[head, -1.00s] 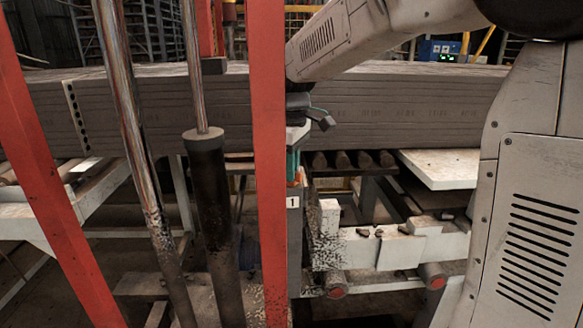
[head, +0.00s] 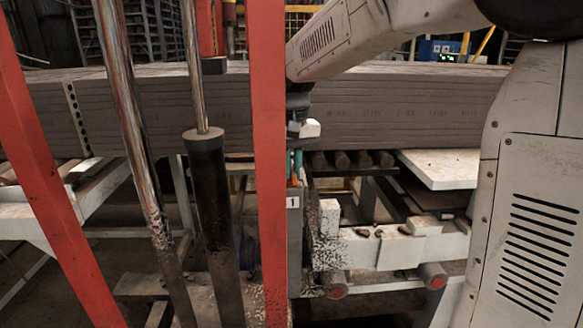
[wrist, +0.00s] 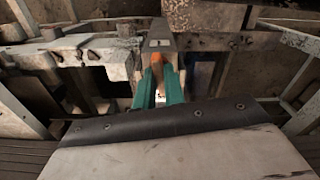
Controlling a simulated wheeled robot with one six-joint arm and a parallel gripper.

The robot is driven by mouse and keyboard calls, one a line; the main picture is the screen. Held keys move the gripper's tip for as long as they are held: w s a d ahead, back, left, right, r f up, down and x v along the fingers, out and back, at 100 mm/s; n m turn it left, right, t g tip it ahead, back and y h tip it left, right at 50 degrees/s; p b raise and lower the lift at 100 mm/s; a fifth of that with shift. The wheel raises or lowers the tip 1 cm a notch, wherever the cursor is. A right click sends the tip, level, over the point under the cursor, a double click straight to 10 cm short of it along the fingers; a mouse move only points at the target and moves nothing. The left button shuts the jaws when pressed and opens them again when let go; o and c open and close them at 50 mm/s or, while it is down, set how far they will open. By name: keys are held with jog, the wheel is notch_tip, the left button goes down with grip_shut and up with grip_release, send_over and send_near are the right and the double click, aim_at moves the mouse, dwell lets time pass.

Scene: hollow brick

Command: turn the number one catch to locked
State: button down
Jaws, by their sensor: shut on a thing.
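The number one catch has an orange handle, seen in the wrist view (wrist: 156,66) between my teal fingertips. It sits at the top of a narrow grey post (head: 294,240) that bears a white plate marked 1 (head: 292,202). My gripper (head: 295,172) is shut on the orange handle, with its fingers pointing down at it. It also shows in the wrist view (wrist: 158,88). In the head view the red upright hides part of the catch and gripper. Which way the handle points against its lock marks cannot be told.
A red upright (head: 268,150) stands close in front of the post. A dark cylinder (head: 212,210) and shiny rod are to its left. A long stack of grey-brown slabs (head: 400,110) lies behind. A pale beam with rubble (head: 400,247) runs right of the post.

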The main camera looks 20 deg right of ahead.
aim_at(292, 170)
jog(key=shift+r+m, duration=0.1)
jog(key=shift+m, duration=1)
jog(key=c, duration=1.5)
grip_release()
notch_tip(292, 170, up, 8)
jog(key=shift+f, duration=0.15)
